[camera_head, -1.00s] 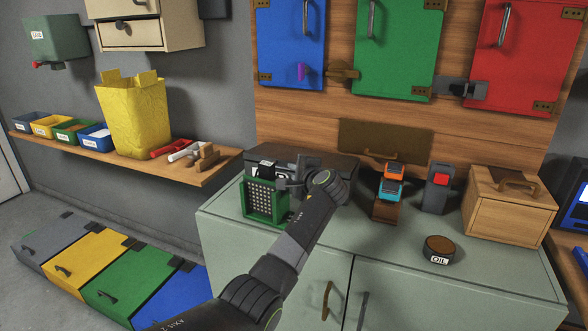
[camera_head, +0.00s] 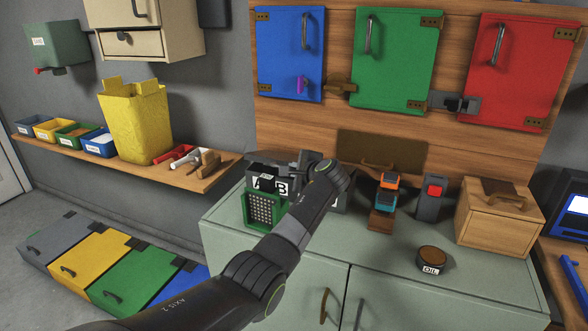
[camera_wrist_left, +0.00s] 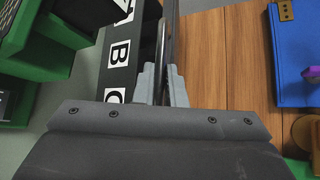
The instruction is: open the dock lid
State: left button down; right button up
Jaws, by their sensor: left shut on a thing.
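The dark dock (camera_head: 268,186) with white letter labels stands at the back left of the green-grey counter, partly hidden by my arm. In the left wrist view its dark face with labels A, B and C (camera_wrist_left: 117,55) runs along the left of the fingers. My left gripper (camera_head: 300,160) is over the dock, and its fingers (camera_wrist_left: 163,85) are shut on the slim dark lid handle (camera_wrist_left: 168,42). The labelled dark face shows broadly to the head view; how far the lid is tilted is hard to tell behind my wrist. My right gripper is not in view.
A green perforated holder (camera_head: 262,210) stands close in front of the dock. The front counter middle is clear.

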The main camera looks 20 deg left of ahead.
pick_arm(q)
jog(key=shift+w+r+p, duration=0.2)
jog(key=shift+r+p, duration=0.15)
jog(key=shift+r, duration=0.3)
jog(key=shift+w+r+p, duration=0.2)
jog(key=shift+r+p, duration=0.15)
jog(key=shift+r, duration=0.25)
jog(key=shift+w+r, duration=0.4)
jog(key=shift+r, duration=0.3)
jog(key=shift+w+r, duration=0.4)
jog(key=shift+r, duration=0.25)
jog(key=c, duration=1.5)
grip_release()
jog(key=shift+d+p, duration=0.15)
jog(key=shift+p, duration=0.15)
